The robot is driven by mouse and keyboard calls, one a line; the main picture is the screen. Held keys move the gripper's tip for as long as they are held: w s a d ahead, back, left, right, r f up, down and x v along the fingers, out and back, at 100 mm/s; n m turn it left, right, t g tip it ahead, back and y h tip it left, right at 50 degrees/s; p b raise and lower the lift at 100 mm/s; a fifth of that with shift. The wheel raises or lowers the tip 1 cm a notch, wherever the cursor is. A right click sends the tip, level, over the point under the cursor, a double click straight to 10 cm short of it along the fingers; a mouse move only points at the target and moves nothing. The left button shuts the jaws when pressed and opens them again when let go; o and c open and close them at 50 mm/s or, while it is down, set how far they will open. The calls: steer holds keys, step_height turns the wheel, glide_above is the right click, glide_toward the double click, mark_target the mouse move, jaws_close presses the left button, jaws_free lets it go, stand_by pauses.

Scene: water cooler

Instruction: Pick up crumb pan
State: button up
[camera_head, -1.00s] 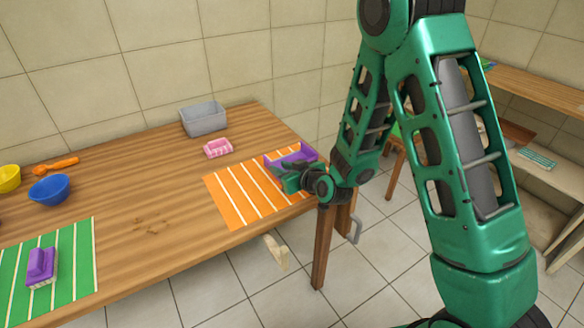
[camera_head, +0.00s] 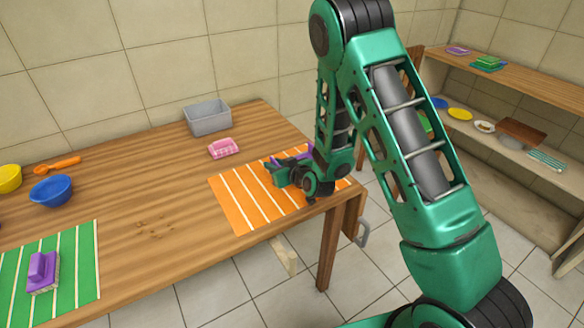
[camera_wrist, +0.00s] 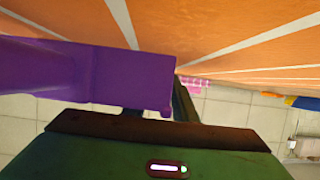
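The crumb pan, purple, stands on the right end of the orange striped mat (camera_head: 240,205). In the head view only a strip of the pan (camera_head: 305,151) shows behind my gripper and wrist. My gripper (camera_head: 277,173) is low over the mat, right at the pan's near side. In the wrist view the pan (camera_wrist: 125,75) fills the left and middle, close in front of the gripper (camera_wrist: 160,107). A dark finger shows beside the pan's right end. The other finger is mostly hidden, so I cannot tell whether they grip it.
A pink sponge-like block (camera_head: 223,148) and a grey bin (camera_head: 207,117) stand behind the mat. A purple brush (camera_head: 42,272) lies on a green mat (camera_head: 80,280) at front left. Bowls stand at far left. The middle of the wooden table (camera_head: 150,190) is clear.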

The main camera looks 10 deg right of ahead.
steer(key=shift+w, duration=0.1)
steer(key=shift+a, duration=0.15)
jaws_close()
